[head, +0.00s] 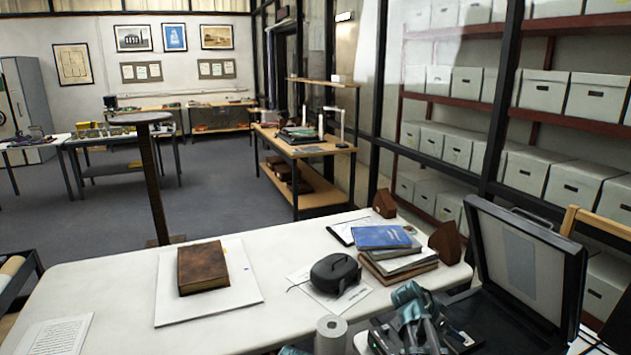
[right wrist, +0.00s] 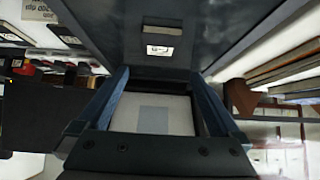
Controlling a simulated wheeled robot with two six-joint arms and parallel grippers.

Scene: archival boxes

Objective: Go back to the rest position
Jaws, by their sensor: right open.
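My right gripper (head: 412,315) is low at the right in the head view, in front of the open black case (head: 530,265). Its two blue-grey fingers stand apart in the right wrist view (right wrist: 157,85), open, with nothing held between them. A pale panel with a grey rectangle (right wrist: 155,113) shows beyond the gap between the fingers; I cannot tell how far off it is. My left gripper cannot be made out in the head view.
The white table (head: 120,295) holds a brown leather book (head: 202,267) on a white sheet, a black rounded device (head: 335,273), and stacked books with a blue one (head: 381,237) on top. A roll (head: 330,336) sits at the front edge. Shelves of archival boxes (head: 543,90) stand at the right.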

